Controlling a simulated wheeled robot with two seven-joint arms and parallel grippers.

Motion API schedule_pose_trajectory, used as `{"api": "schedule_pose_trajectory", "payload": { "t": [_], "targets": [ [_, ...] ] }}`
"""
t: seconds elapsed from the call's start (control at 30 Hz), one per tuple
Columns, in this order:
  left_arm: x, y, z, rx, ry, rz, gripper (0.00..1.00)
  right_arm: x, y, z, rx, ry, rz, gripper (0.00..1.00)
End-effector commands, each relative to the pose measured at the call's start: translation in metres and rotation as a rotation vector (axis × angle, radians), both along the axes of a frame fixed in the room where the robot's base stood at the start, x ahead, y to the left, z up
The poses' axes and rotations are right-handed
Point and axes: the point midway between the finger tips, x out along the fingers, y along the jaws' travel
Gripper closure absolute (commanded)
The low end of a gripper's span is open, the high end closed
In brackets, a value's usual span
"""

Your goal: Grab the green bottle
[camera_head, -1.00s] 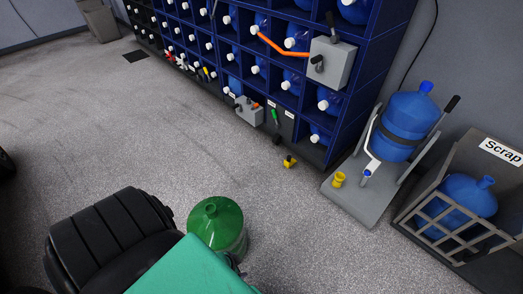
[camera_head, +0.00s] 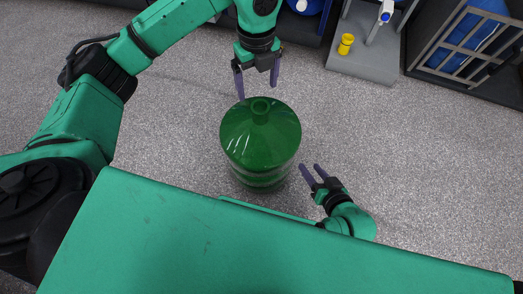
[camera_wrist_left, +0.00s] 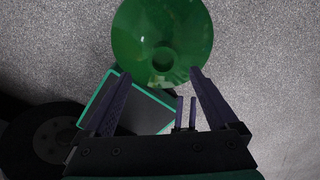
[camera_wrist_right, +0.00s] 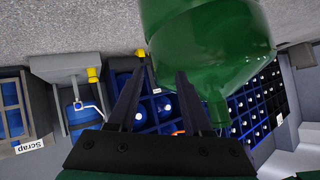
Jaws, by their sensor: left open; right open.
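The green bottle (camera_head: 260,142) stands upright on the floor in front of my base in the head view. My left gripper (camera_head: 257,93) is open and empty, just beyond the bottle's neck on its far side. In the left wrist view the bottle (camera_wrist_left: 162,38) lies past the spread fingers (camera_wrist_left: 157,75). My right gripper (camera_head: 310,169) is open and empty, low and to the right of the bottle, apart from it in the head view. In the right wrist view the bottle (camera_wrist_right: 208,45) fills the upper right, beyond the fingers (camera_wrist_right: 157,75); contact cannot be told.
A grey stand (camera_head: 368,55) with a yellow piece (camera_head: 346,44) is at the upper right. The scrap bin (camera_head: 462,50) holding a blue bottle is further right. The blue rack (camera_wrist_right: 238,112) shows in the right wrist view. Speckled floor around the bottle is clear.

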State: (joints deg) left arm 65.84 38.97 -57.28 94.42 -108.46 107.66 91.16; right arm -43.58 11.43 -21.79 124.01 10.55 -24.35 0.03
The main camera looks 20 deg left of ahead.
Motion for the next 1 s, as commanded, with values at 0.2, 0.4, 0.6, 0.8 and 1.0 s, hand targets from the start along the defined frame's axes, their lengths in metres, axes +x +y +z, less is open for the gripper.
{"api": "schedule_pose_trajectory", "payload": {
  "t": [0.2,0.4,0.6,0.8,1.0],
  "targets": [
    [-0.001,0.000,-0.056,-0.003,0.004,0.000,0.07,-0.003,0.012,-0.017,0.089,-0.103,-0.031,0.50],
    [-0.001,-0.003,-0.078,-0.006,0.004,-0.003,0.07,-0.002,0.013,-0.027,0.098,-0.116,-0.040,0.50],
    [-0.002,-0.006,-0.115,-0.006,0.004,-0.003,0.07,-0.002,0.013,-0.047,0.115,-0.136,-0.055,0.50],
    [-0.001,-0.006,-0.115,-0.006,0.002,-0.003,0.07,-0.002,0.013,-0.045,0.118,-0.139,-0.057,0.50],
    [-0.001,-0.006,-0.115,-0.006,0.002,-0.003,0.76,-0.002,0.013,-0.045,0.117,-0.139,-0.056,0.50]
  ]
}}
